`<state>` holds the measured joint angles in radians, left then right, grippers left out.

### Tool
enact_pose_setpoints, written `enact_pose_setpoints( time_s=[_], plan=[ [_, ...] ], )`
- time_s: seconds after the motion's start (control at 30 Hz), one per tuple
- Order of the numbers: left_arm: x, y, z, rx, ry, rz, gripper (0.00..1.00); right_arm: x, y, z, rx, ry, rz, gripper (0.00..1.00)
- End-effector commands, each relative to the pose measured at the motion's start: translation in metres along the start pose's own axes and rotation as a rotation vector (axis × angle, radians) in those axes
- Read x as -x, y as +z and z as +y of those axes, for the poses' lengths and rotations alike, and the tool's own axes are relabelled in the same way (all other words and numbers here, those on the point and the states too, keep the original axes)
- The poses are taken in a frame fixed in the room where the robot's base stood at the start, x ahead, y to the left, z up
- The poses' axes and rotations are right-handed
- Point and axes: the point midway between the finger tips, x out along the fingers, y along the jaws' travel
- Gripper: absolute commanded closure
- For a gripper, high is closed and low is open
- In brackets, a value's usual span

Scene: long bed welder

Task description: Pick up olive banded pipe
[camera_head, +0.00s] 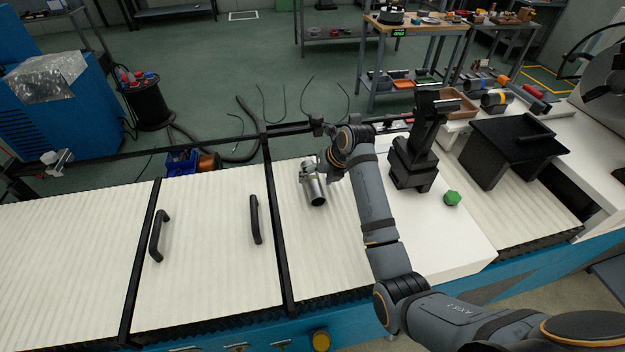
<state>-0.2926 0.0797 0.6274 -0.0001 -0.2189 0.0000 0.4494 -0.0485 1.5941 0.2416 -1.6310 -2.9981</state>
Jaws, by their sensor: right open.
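My right arm comes in from the lower right and reaches over the white slatted bed. My right gripper (315,186) is at its end, above the bed near its back edge. It is open, and I see nothing held in it. Its fingers are small and hard to make out. A dull, dark pipe with a yellowish band (496,99) lies on the right part of the bench at the back. It may be the olive banded pipe, but its colour is unclear at this size. The gripper is well to the left of it and apart from it. My left gripper is out of view.
A black upright device (414,165) and a green nut-like piece (452,198) stand right of my forearm. A black sloped stand (510,145) is in front of the pipes. A red cylinder (533,91) lies nearby. Black handles (255,219) stick up from the bed's left part.

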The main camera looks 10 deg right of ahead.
Motion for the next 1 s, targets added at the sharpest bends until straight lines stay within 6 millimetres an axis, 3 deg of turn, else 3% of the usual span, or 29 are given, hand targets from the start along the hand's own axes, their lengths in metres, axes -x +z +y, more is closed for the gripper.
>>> enact_pose_setpoints(
  time_s=[0.13,0.33,0.83,1.0],
  plan=[
    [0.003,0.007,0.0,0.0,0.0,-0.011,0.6,-0.015,0.0,0.0,-0.001,-0.001,0.0,0.31],
    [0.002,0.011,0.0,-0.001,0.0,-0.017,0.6,-0.016,0.0,-0.001,-0.001,-0.001,-0.002,0.31],
    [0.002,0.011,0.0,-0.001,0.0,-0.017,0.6,-0.016,0.0,-0.001,-0.001,-0.001,-0.002,0.98],
    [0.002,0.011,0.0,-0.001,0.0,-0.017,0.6,-0.015,0.001,0.0,0.0,0.0,-0.005,1.0]
  ],
)
